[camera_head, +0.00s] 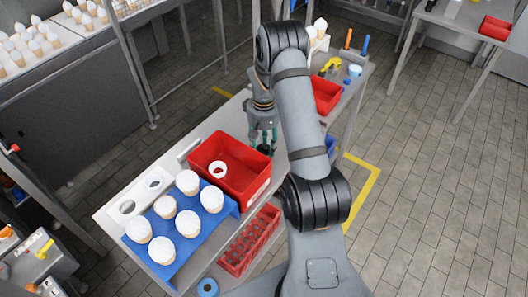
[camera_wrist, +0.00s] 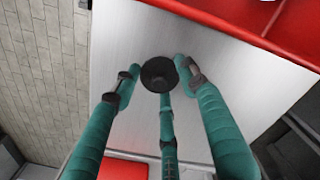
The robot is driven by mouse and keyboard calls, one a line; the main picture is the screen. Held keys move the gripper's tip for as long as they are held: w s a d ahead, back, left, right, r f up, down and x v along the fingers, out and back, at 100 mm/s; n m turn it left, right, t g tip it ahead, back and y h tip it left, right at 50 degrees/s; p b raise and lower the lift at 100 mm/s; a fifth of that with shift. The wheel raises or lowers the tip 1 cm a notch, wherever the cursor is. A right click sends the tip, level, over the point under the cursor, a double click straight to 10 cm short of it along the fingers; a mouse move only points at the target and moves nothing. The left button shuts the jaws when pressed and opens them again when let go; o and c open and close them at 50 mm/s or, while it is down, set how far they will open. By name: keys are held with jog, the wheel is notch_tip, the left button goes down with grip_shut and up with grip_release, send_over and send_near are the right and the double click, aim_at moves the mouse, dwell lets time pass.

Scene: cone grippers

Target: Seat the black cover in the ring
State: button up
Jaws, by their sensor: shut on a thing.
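The black cover (camera_wrist: 159,74) is a small dark disc among the fingertips of my gripper (camera_wrist: 160,80) in the wrist view. The gripper has teal fingers and is shut on the cover, above the bare metal table top. In the head view, the gripper (camera_head: 263,138) points down just right of the red bin, with the cover (camera_head: 264,149) dark at its tips. A white ring (camera_head: 218,169) shows at the left part of the red bin, apart from the gripper. Only its edge shows at the top of the wrist view.
The red bin (camera_head: 256,190) stands left of my gripper. A blue tray (camera_head: 205,228) with several white-topped cones and a white holder with holes (camera_head: 112,216) are farther left. Another red bin (camera_head: 326,95) and tools lie behind my arm. Bare table (camera_wrist: 125,35) lies under the gripper.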

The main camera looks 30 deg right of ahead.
aim_at(264, 145)
jog(key=shift+r+p, duration=2.15)
jog(key=shift+r, duration=1.3)
